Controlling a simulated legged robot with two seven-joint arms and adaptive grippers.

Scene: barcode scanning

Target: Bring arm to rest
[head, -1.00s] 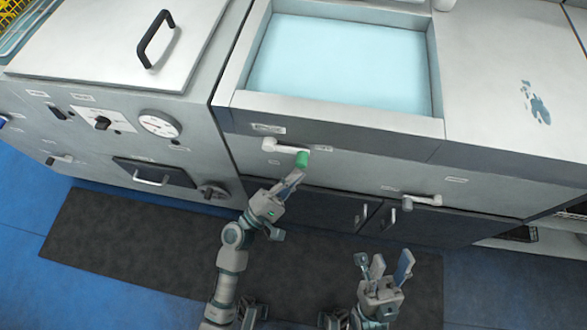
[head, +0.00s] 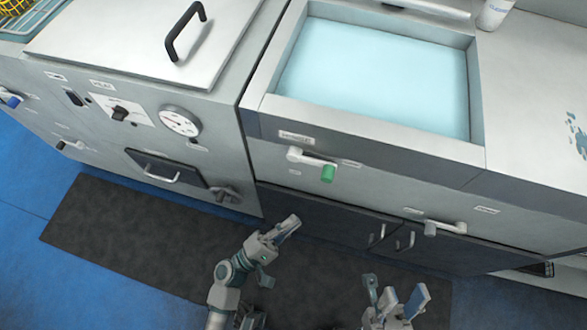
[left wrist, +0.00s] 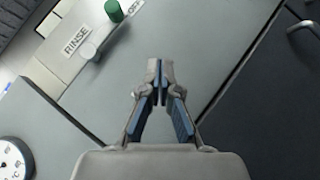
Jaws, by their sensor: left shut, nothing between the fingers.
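My left gripper (head: 290,225) is shut and empty, in front of the dark cabinet doors below the sink unit. Its closed fingertips (left wrist: 159,68) show in the left wrist view, apart from the lever. The lever with a green knob (head: 328,173) is on the sink unit's front panel, up and to the right of the left gripper. The green knob also shows at the top of the left wrist view (left wrist: 113,10), near a label reading RINSE. My right gripper (head: 402,294) is low in the head view, with its fingers spread apart and nothing between them.
The sink basin (head: 375,75) holds pale blue liquid. A second lever (head: 445,228) is on the front panel at right. A machine with a gauge (head: 180,121) and a black-handled lid (head: 130,45) stands at left. A dark mat (head: 110,225) lies on the blue floor.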

